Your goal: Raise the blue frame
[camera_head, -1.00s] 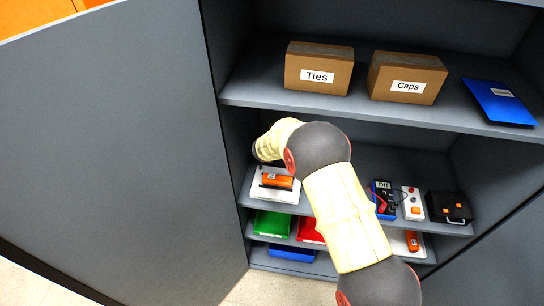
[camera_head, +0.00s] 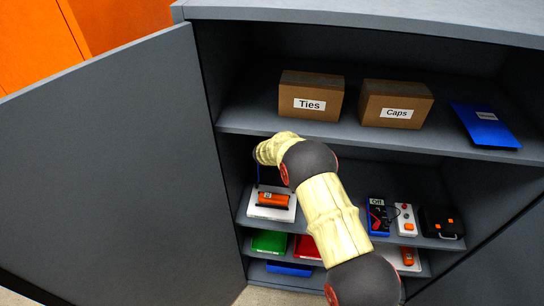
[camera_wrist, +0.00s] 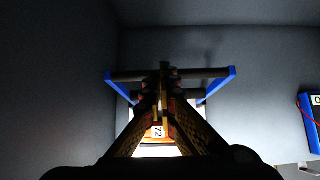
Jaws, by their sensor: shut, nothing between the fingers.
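The blue frame (camera_wrist: 216,86) shows in the wrist view as two blue side arms joined by a dark crossbar (camera_wrist: 200,73).
On the frame's shelf, a blue meter (camera_head: 378,215) and a black case (camera_head: 441,223) stand to the right. A grey door (camera_head: 110,175) is at the left.

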